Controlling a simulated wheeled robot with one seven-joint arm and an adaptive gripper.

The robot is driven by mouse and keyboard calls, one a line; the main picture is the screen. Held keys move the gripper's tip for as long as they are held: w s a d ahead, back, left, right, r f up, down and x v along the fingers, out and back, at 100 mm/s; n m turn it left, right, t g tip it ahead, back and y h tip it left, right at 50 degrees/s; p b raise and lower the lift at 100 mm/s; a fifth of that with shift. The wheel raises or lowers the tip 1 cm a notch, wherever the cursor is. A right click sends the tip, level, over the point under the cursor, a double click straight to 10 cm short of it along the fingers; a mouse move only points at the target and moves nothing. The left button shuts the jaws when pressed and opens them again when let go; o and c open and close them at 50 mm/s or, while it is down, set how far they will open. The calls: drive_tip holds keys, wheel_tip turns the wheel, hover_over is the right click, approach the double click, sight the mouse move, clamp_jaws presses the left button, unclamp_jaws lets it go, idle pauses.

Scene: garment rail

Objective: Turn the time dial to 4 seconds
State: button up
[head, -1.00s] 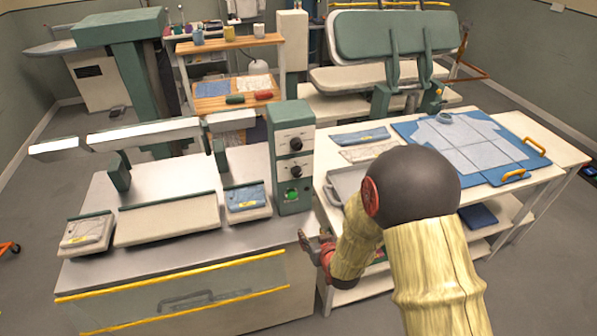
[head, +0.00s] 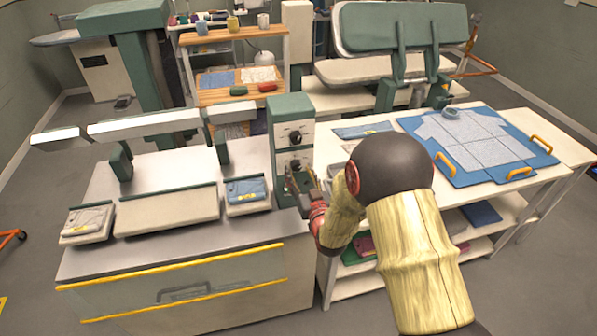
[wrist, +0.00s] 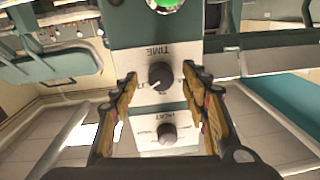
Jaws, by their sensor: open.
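The time dial (wrist: 160,75) is a black knob on a white plate marked TIME, which appears upside down in the wrist view. It shows a pale mark toward its lower left; the scale numbers are too small to read. In the head view the time dial (head: 295,166) is the lower knob on the green control box. My gripper (wrist: 160,80) is open, its fingertips at either side of the time dial in the picture, with gaps between. I cannot tell how far they stand from the plate. In the head view my gripper (head: 300,182) is in front of the box's lower part.
The heat dial (wrist: 167,133) sits beyond the time dial, between the finger bases in the picture. A green button (wrist: 165,4) is at the wrist view's top edge. The press table (head: 250,212) lies left of my gripper; a white table (head: 560,150) with a blue board stands right.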

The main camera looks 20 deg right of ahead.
drive_tip(key=shift+w, duration=0.6)
drive_tip(key=c, duration=0.4)
drive_tip(key=c, duration=0.7)
drive_tip(key=shift+c, duration=0.3)
